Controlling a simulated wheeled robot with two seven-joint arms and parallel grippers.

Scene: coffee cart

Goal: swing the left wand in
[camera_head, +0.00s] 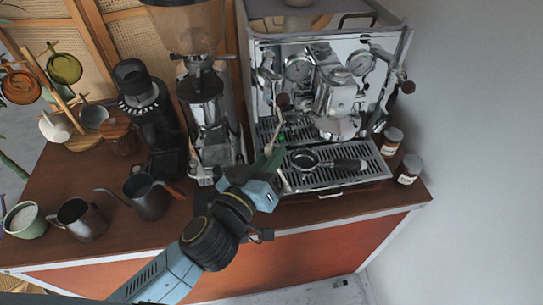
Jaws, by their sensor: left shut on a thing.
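The espresso machine (325,85) stands at the back right of the cart, with two round gauges on its front. The left wand (279,118) hangs at the left of the machine's front, below a dark knob, and runs down toward my left gripper. My left gripper (274,152) is at the left front of the drip tray, shut on the wand's lower part. The fingers hide most of the wand's lower end. My right gripper is not in view.
A portafilter (305,159) lies on the drip tray (372,173), just right of my left gripper. A grinder (207,105) stands close on the left. Jars (409,170) stand to the right. A kettle (147,196) and pitcher (80,219) stand at front left.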

